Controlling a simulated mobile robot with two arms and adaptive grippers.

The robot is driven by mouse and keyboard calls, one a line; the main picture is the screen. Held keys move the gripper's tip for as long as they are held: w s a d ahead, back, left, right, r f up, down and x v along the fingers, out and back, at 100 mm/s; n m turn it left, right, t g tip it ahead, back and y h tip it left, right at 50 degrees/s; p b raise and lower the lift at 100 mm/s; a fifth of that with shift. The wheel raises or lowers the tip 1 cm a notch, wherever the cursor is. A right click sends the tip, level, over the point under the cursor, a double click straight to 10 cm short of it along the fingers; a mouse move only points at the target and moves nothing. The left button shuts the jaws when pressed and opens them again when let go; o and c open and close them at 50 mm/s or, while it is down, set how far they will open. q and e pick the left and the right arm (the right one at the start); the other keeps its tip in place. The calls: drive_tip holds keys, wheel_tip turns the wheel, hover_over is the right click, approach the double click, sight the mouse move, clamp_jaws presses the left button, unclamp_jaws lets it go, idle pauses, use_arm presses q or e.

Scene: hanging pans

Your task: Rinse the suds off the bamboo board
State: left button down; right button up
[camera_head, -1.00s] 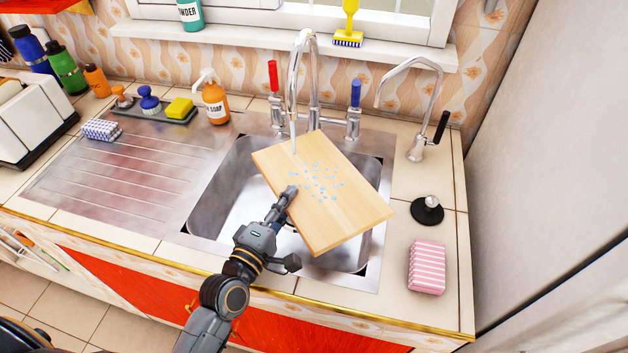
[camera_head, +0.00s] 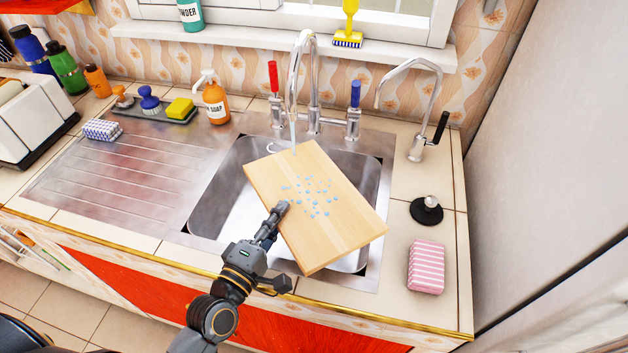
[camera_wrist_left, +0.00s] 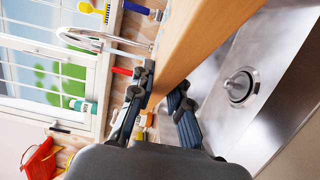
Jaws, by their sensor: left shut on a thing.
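The bamboo board (camera_head: 330,225) is tilted over the sink basin, with a patch of blue-white suds (camera_head: 312,192) near its middle. My left gripper (camera_head: 278,212) is shut on the board's left edge. The left wrist view shows the board (camera_wrist_left: 205,35) between the fingers (camera_wrist_left: 162,105). A thin water stream (camera_head: 294,134) falls from the chrome faucet (camera_head: 308,70) near the board's far upper edge. The suds lie nearer to me than the stream. My right gripper is not in view.
The steel sink (camera_head: 222,190) has a ribbed drainboard on the left. A black stopper (camera_head: 426,211) and a pink striped sponge (camera_head: 426,267) lie on the right counter. A second tap (camera_head: 420,110) stands behind them. A soap bottle (camera_head: 214,102) stands at the back left.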

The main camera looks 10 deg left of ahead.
use_arm(q)
drive_tip(key=s, duration=0.4)
drive_tip(key=shift+r, duration=0.15)
idle(1.3)
drive_tip(key=shift+s+r+p, duration=0.6)
drive_tip(key=shift+r+p, duration=0.05)
drive_tip(key=shift+p, duration=0.1)
drive_tip(key=shift+s+r+p, duration=0.65)
drive_tip(key=shift+s+r, duration=0.05)
drive_tip(key=shift+s, duration=0.25)
drive_tip(key=shift+s+r+p, duration=0.65)
drive_tip(key=shift+s, duration=0.3)
